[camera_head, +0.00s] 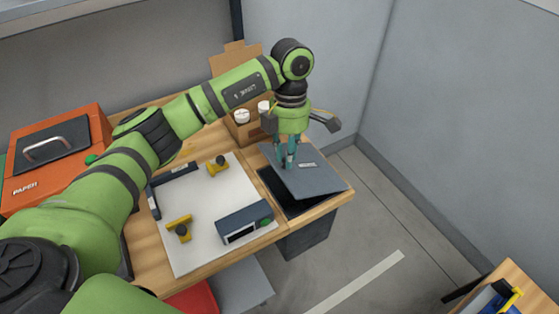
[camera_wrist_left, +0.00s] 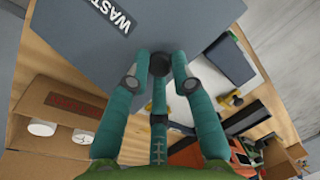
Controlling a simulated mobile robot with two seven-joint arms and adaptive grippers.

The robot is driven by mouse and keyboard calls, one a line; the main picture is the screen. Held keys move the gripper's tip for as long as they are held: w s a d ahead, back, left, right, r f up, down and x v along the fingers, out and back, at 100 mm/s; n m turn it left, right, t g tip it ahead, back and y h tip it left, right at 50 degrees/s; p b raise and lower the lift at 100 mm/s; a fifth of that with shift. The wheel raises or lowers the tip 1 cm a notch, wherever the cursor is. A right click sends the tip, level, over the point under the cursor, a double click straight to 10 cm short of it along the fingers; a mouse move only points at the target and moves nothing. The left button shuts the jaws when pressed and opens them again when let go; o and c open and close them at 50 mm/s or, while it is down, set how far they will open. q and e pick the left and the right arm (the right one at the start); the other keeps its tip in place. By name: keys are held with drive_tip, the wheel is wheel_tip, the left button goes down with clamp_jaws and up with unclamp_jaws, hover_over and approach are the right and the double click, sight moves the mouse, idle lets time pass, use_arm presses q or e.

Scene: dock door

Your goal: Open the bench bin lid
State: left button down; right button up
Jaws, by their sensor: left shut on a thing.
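The grey bench bin lid (camera_head: 312,180) is at the right end of the wooden bench. It is tilted, partly raised, and the dark bin opening (camera_head: 284,197) shows below its near left edge. In the left wrist view the lid (camera_wrist_left: 75,45) fills the upper left and bears a label reading "WAST", cut off. My left gripper (camera_head: 287,162) comes down from above onto the lid. In the left wrist view its teal fingers (camera_wrist_left: 160,78) are closed around a dark round knob (camera_wrist_left: 160,63) on the lid. My right gripper is not in view.
An orange box marked PAPER (camera_head: 60,155) stands at the bench's left. A white mat (camera_head: 200,245) holds yellow clamps (camera_head: 180,228) and a dark blue box (camera_head: 244,221). An open cardboard box (camera_head: 240,130) with white jars stands behind the arm.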

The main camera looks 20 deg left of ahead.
use_arm(q)
drive_tip(key=shift+w+d+r+g+y, duration=0.5)
drive_tip(key=shift+w+d+r+g, duration=0.15)
drive_tip(key=shift+w+r, duration=0.2)
drive_tip(key=shift+d+r, duration=0.1)
